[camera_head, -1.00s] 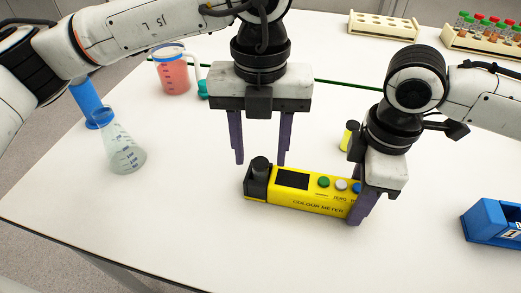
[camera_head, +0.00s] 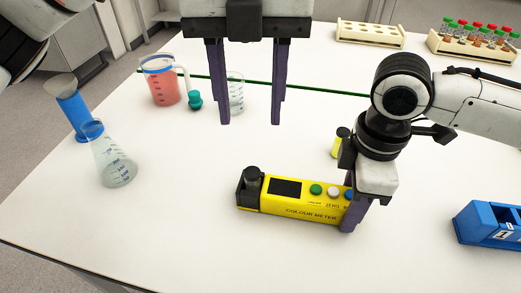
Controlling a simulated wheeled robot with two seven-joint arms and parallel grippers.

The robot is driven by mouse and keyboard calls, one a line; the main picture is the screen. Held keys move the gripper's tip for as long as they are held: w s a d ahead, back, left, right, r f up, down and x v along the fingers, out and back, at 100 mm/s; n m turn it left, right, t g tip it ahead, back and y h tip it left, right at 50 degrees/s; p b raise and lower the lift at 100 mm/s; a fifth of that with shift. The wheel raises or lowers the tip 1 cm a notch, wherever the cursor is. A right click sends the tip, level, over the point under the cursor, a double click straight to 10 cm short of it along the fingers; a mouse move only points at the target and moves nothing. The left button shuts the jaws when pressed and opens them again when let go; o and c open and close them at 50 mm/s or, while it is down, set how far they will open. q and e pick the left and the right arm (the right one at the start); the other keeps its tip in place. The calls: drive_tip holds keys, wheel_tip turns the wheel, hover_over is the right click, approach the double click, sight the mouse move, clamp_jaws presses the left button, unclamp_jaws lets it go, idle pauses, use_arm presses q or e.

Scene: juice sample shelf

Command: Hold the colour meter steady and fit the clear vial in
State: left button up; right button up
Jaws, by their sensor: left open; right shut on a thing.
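The yellow colour meter (camera_head: 300,212) lies on the white table, with a dark screen, coloured buttons and a black left end carrying a round black cap or knob (camera_head: 252,173). My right gripper (camera_head: 351,220) is shut on the meter's right end. My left gripper (camera_head: 249,123) is open and empty, high above and behind the meter, with its purple fingers pointing down. I cannot make out the clear vial.
A conical flask (camera_head: 115,170), a blue cylinder (camera_head: 72,112), a red-filled jug (camera_head: 160,88), a teal item (camera_head: 195,100) and a clear beaker (camera_head: 237,98) stand left and behind. Racks (camera_head: 370,40) are at the back. A blue holder (camera_head: 485,232) is at right. The front table is clear.

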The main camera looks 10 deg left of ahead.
drive_tip(key=o, duration=1.4)
wheel_tip(320, 180, up, 12)
drive_tip(key=shift+r, duration=0.1)
drive_tip(key=shift+s, duration=0.1)
